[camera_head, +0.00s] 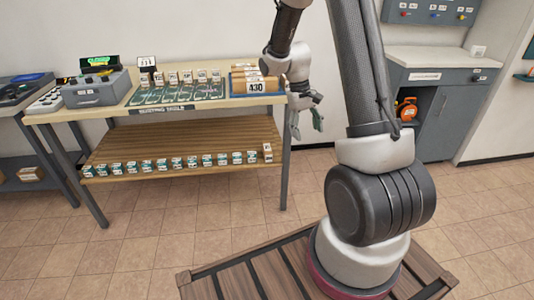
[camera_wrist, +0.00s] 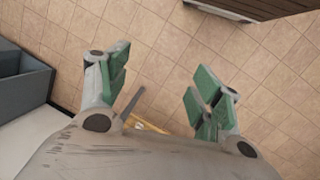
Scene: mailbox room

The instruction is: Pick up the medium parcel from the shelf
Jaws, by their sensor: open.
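The wooden slatted shelf (camera_head: 190,140) is the lower level of the table in the head view. A row of several small items with white and teal labels (camera_head: 180,161) stands along its front edge. I cannot tell any of these as the medium parcel. Brown objects beside a "430" sign (camera_head: 255,87) sit on the tabletop's right end; their exact kind is unclear. My gripper (camera_head: 308,115) is just right of the table, pointing down, open and empty. In the wrist view my gripper (camera_wrist: 161,88) shows its green-padded fingers spread over tiled floor.
The tabletop holds a grey machine (camera_head: 97,88) and a green mat (camera_head: 180,93) with small cards. A second table (camera_head: 22,100) is at left, with a brown box (camera_head: 28,174) below. A grey cabinet (camera_head: 445,115) stands at right.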

